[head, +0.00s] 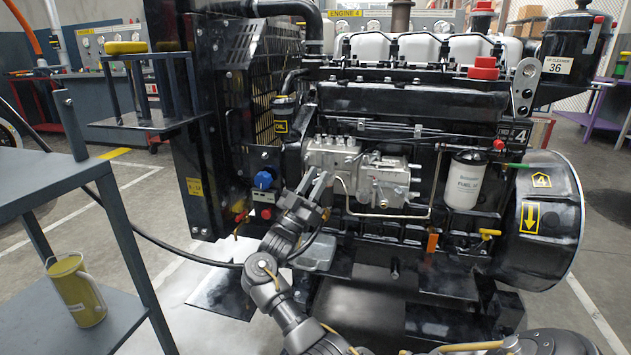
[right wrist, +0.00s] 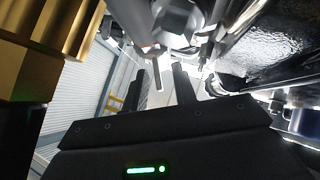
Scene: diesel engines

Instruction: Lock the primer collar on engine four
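Engine four (head: 405,105), a black diesel engine, fills the middle of the head view and carries yellow "4" labels. A silver injection pump (head: 375,172) sits on its near side. I cannot make out the primer collar for certain; the gripper may hide part of that area. My right gripper (head: 318,184) is raised at the pump's lower left end. In the right wrist view, its two dark fingers (right wrist: 160,82) stand apart. A small metal stub (right wrist: 157,55) shows beyond and between them; I cannot tell whether they touch it. My left gripper is not in view.
A white fuel filter (head: 466,180) and a black drum-shaped housing (head: 548,225) are on the engine's right. A blue knob (head: 263,180) and red knob (head: 266,213) are left of the gripper. A grey shelf (head: 45,180) holds a yellow jug (head: 77,290) at left.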

